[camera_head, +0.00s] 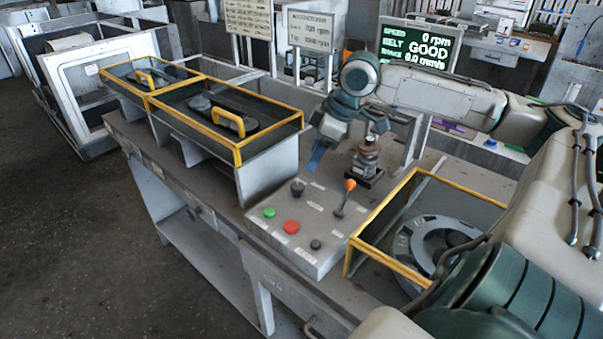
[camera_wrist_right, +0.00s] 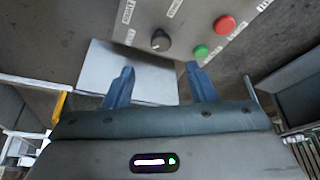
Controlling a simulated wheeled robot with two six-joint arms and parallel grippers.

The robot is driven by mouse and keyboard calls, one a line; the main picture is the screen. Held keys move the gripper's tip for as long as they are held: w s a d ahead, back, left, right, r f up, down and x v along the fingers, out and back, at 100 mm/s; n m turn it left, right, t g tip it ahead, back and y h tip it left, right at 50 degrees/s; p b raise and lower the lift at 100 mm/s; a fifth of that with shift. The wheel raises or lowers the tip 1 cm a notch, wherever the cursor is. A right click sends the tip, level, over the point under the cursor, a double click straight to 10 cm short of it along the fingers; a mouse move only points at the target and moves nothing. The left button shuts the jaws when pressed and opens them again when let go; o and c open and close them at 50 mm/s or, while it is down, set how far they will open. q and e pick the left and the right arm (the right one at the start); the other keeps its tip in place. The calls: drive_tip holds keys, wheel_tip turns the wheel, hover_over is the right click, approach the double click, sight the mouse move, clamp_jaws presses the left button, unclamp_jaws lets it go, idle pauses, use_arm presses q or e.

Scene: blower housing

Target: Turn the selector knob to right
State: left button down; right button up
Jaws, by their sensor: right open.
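The selector knob (camera_head: 297,188) is a small dark round knob on the grey sloped control panel (camera_head: 322,263), just behind the green button. In the right wrist view the knob (camera_wrist_right: 160,40) lies ahead of the gap between my fingers, with white labels around it, one seeming to read RIGHT. Its pointer direction is too small to tell. My right gripper (camera_head: 319,157) has blue fingers and hangs above and behind the panel, apart from the knob. In its wrist view the right gripper (camera_wrist_right: 160,84) is open and empty. My left gripper is out of view.
The panel also carries a green button (camera_head: 269,213), a red button (camera_head: 291,227), another dark knob (camera_head: 315,244) and an orange-tipped lever (camera_head: 344,194). A yellow-edged guard (camera_head: 240,158) stands left; another yellow frame (camera_head: 385,210) stands right. A screen (camera_head: 418,47) reads GOOD.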

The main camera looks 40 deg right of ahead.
sight(298, 186)
drive_tip(key=x, duration=0.7)
drive_tip(key=shift+s, duration=0.2)
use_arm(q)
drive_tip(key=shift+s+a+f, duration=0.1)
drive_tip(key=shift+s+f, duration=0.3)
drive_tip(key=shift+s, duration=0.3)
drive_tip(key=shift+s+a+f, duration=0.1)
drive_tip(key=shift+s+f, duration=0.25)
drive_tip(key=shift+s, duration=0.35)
use_arm(e)
drive_tip(key=shift+x, duration=1.05)
drive_tip(key=shift+w, duration=0.1)
drive_tip(key=shift+c, duration=0.4)
